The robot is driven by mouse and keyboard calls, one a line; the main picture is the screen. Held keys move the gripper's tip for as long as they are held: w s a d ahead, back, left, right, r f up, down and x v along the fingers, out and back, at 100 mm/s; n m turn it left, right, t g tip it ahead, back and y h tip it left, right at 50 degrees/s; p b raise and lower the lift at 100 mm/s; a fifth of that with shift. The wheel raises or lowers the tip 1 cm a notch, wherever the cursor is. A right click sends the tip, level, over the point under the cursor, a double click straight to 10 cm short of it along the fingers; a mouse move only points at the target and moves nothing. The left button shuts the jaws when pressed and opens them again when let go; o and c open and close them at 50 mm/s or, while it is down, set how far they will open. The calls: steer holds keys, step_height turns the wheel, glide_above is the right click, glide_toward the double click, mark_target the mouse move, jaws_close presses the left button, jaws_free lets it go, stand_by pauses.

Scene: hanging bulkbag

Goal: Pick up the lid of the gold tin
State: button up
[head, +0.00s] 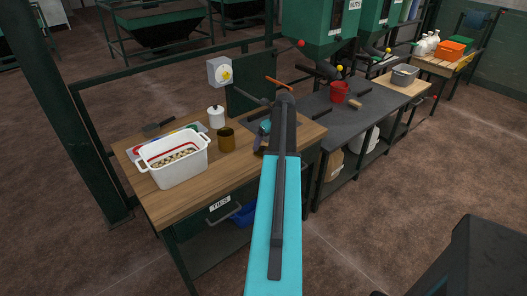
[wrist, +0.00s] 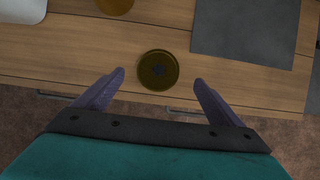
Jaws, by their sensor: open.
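The lid of the gold tin (wrist: 158,70) is a round, dark gold disc with a small dark knob in its middle. It lies on the wooden bench top near the front edge. The gold tin (head: 226,140) stands on the bench beside the white tub, and its side shows at the top of the wrist view (wrist: 115,5). My gripper (wrist: 159,77) is open and empty, with one purple finger on either side of the lid in the picture, apart from it. Its height above the lid is hard to tell. My arm hides the lid in the head view.
A white tub (head: 180,171) with small items stands at the bench's left. A dark grey mat (wrist: 245,28) lies right of the lid. A red cup (head: 338,92) stands on the dark bench further right.

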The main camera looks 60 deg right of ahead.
mark_target(264, 148)
steer(key=shift+w+f, duration=0.1)
steer(key=shift+f, duration=0.1)
stand_by(0.3)
steer(key=shift+p+x, duration=1.1)
steer(key=shift+x, duration=1.4)
steer(key=shift+a, duration=0.15)
steer(key=c, duration=1.1)
